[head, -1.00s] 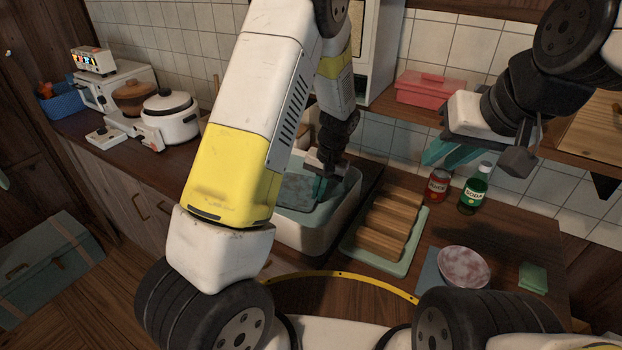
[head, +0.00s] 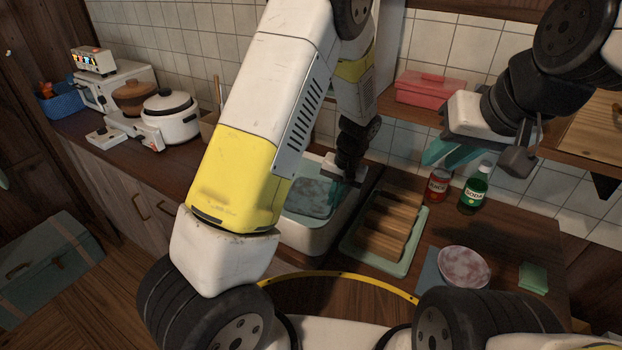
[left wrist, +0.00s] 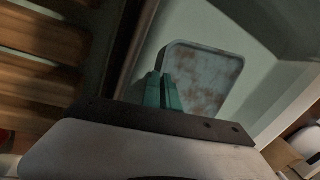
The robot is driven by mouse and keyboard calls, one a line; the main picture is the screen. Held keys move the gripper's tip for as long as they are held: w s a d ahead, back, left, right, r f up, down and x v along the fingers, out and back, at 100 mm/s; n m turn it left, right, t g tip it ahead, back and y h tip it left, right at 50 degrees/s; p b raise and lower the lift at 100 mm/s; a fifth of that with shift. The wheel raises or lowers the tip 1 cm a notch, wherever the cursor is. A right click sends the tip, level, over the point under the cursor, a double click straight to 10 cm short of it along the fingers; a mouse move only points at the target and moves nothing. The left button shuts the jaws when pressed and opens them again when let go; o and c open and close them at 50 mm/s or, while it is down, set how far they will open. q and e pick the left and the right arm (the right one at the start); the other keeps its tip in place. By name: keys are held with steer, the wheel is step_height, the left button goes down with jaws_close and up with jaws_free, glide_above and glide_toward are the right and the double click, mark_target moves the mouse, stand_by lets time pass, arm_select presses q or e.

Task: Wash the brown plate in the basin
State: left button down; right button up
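A rectangular grey plate with brown blotches (head: 308,197) is inside the white basin (head: 306,240). It shows closer in the left wrist view (left wrist: 208,78). My left gripper (head: 342,181) reaches into the right side of the basin. In the left wrist view its teal fingers (left wrist: 161,88) are close together at the plate's near left edge and appear to pinch it. My left forearm hides part of the basin's left side. My right gripper (head: 452,150) hangs above the counter near the wall shelf, with its teal fingers apart and nothing between them.
A wooden slatted rack on a green tray (head: 350,254) stands right of the basin. A pink box (head: 430,90) sits on the shelf.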

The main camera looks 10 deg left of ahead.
mark_target(317, 198)
arm_select(q)
steer(key=shift+w+a, duration=0.3)
steer(key=shift+a, duration=0.45)
steer(key=shift+w+a, duration=0.35)
steer(key=shift+a, duration=0.45)
steer(key=shift+w+a, duration=0.3)
steer(key=shift+a, duration=0.45)
steer(key=shift+s+d, duration=0.3)
steer(key=shift+d, duration=0.45)
steer(key=shift+s+d, duration=0.35)
steer(key=shift+d, duration=0.45)
steer(key=shift+s+d, duration=0.3)
steer(key=shift+d, duration=0.45)
steer(key=shift+w+a, duration=0.35)
steer(key=shift+a, duration=0.4)
steer(key=shift+w+a, duration=0.3)
steer(key=shift+a, duration=0.5)
steer(key=shift+w+a, duration=0.35)
steer(key=shift+a, duration=0.4)
